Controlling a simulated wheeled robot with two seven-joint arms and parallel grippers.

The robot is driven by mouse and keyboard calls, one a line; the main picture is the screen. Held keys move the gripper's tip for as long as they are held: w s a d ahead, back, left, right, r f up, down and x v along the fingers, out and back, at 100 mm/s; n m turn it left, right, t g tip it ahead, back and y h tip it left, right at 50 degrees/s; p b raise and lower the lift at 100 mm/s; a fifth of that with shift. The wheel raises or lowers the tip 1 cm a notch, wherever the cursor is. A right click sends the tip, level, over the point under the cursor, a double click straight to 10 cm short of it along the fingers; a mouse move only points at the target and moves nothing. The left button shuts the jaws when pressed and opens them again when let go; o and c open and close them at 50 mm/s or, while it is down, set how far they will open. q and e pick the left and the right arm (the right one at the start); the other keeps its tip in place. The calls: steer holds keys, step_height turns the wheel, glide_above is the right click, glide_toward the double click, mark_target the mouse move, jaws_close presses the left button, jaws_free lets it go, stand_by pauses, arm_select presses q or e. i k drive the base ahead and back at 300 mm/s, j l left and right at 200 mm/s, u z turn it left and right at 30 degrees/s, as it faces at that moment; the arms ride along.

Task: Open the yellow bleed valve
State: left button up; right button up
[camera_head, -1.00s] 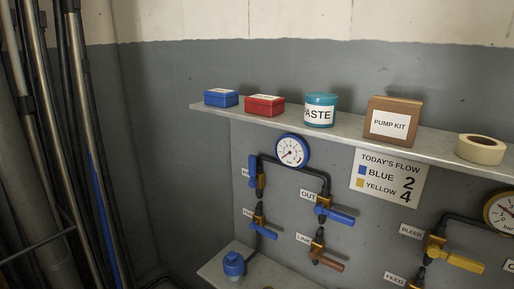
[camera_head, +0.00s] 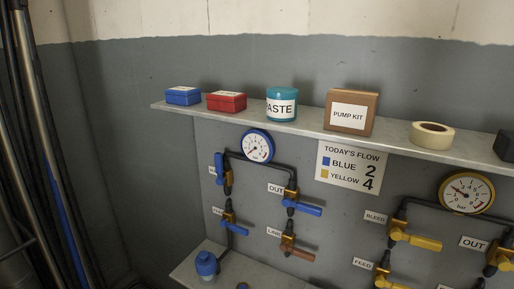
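Neither of my grippers is in view.
A grey shelf (camera_head: 390,140) above the pipes carries boxes, a PASTE tub (camera_head: 281,104), a PUMP KIT box (camera_head: 351,112) and a tape roll (camera_head: 431,135). Blue-handled valves (camera_head: 306,208) are left of the yellow set. A lower ledge (camera_head: 190,269) holds a blue container (camera_head: 206,264).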

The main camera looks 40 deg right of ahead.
mark_target(396, 233)
steer(key=z, duration=0.45)
steer(key=l+z, duration=0.1)
steer(key=z, duration=0.8)
steer(key=l+z, duration=0.1)
steer(key=z, duration=0.8)
steer(key=i, duration=0.05)
